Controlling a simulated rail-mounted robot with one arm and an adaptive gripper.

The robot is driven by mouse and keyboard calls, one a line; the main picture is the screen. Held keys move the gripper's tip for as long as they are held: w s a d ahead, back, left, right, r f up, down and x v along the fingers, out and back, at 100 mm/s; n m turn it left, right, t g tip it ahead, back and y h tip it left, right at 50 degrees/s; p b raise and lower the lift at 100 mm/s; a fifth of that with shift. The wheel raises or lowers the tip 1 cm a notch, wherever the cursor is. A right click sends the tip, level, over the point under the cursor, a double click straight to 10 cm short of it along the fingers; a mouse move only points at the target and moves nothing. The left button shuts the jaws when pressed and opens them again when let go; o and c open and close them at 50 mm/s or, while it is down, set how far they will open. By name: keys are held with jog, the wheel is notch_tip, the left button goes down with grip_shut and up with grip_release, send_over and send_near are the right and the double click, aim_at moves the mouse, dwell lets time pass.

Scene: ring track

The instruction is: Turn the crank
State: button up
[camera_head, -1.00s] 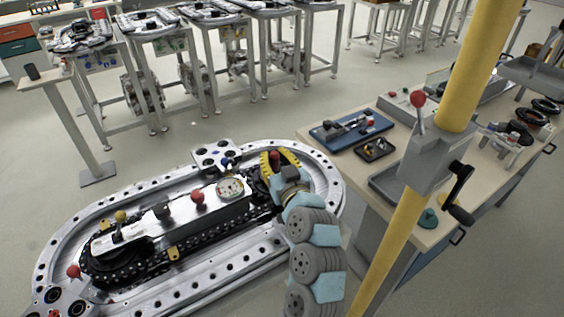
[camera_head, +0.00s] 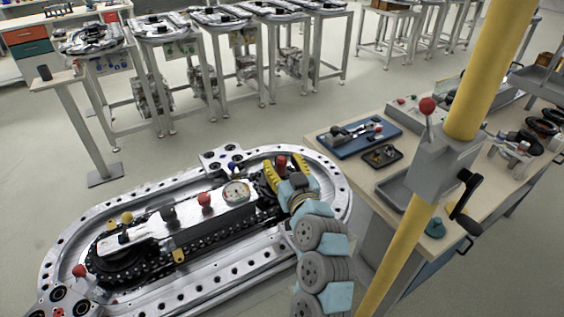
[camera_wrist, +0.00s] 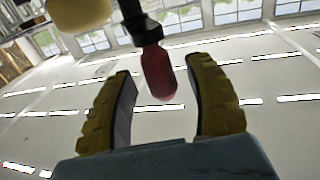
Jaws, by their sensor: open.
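My gripper (camera_head: 283,168) is over the right end of the oval track, with its two yellow fingers apart. A red handle (camera_head: 281,161) stands between the fingers in the head view. In the wrist view the red handle (camera_wrist: 158,72) has a black collar and lies between the open fingertips (camera_wrist: 164,72), with a visible gap on each side. I take it as the crank's grip; the crank's arm and pivot are mostly hidden. Another crank, black (camera_head: 464,195), is on the yellow post at the right, apart from my gripper.
The oval track (camera_head: 120,205) carries a chain, a round gauge (camera_head: 236,192), a red knob (camera_head: 204,199) and a yellow knob (camera_head: 127,217). A workbench (camera_head: 340,165) with trays stands at the right. The yellow post (camera_head: 400,250) rises close in front.

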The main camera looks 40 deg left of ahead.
jog(key=v, duration=1.1)
jog(key=shift+d, duration=0.35)
jog(key=shift+s+r, duration=0.1)
